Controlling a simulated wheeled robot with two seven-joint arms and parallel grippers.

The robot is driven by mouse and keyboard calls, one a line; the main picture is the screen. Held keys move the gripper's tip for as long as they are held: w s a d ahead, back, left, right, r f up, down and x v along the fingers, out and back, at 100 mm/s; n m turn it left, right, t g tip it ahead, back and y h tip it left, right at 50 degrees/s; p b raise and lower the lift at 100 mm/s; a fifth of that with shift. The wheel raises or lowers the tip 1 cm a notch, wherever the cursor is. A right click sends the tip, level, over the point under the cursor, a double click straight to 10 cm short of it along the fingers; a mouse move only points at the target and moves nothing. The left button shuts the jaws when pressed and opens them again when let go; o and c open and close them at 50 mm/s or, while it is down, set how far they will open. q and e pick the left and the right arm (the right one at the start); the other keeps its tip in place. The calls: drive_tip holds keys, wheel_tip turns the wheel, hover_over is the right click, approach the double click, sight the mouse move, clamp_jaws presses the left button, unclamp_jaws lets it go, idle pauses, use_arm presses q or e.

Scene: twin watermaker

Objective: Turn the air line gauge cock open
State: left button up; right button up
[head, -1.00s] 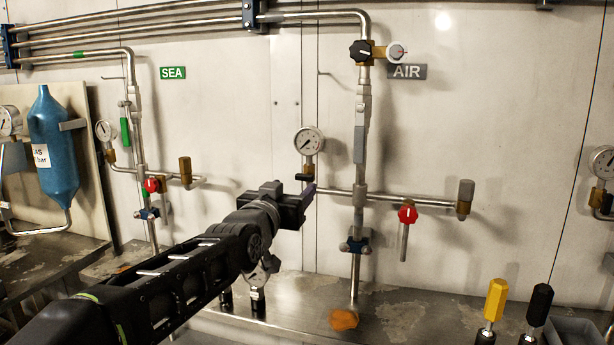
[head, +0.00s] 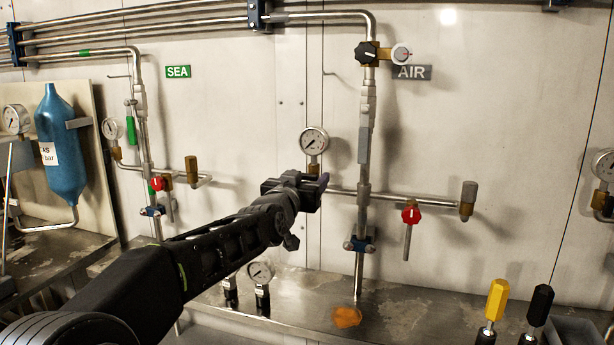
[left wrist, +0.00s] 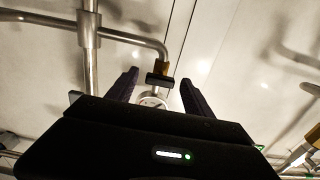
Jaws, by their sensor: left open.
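The air line gauge (head: 314,141) is a round white dial on a brass fitting (head: 314,169), left of the vertical AIR pipe. In the left wrist view, the gauge cock's black handle (left wrist: 159,80) lies crosswise beside the brass fitting (left wrist: 165,68), with the gauge (left wrist: 152,101) partly hidden behind my gripper body. My left gripper (head: 318,184) is open, its two fingers on either side of the handle; contact cannot be made out. In the head view the gripper hides the handle. My right gripper is not in view.
The red knob (head: 411,215) and the horizontal pipe (head: 428,200) are right of my gripper. The vertical AIR pipe (head: 363,175) stands close to it. Small gauges (head: 261,272) stand on the metal ledge (head: 405,315) below. The SEA line (head: 146,150) is to the left.

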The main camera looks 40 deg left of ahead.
use_arm(q)
drive_tip(key=shift+c, duration=0.2)
clamp_jaws()
idle(0.5)
